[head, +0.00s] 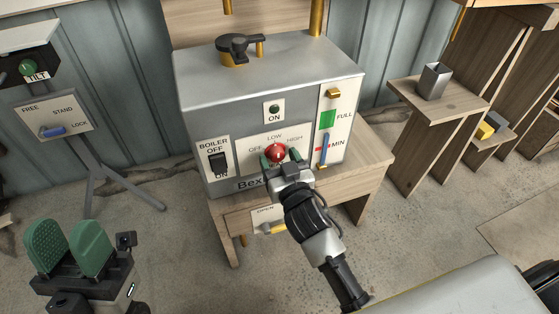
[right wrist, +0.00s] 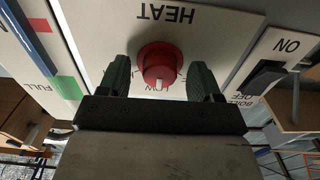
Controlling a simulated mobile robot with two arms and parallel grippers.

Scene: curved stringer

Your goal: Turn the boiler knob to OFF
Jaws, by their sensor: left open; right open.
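The red round knob (head: 276,152) sits on the white plate marked OFF, LOW and HIGH on the front of the grey boiler box (head: 265,86). In the right wrist view the knob (right wrist: 160,64) has a white mark pointing to LOW, and the plate reads HEAT. My right gripper (head: 280,159) is open in front of this plate. Its green fingers (right wrist: 159,80) stand on either side of the knob, with gaps visible. A black rocker switch (head: 218,163) marked BOILER, OFF and ON is left of the plate. My left gripper (head: 69,249) is open and empty at lower left.
A green lamp (head: 274,112) marked ON is above the knob. A gauge (head: 328,130) is to its right and a black valve handle (head: 238,45) on top. An OPEN drawer (head: 266,221) is below. A stand panel (head: 52,117) is at left, a wooden stool (head: 439,101) at right.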

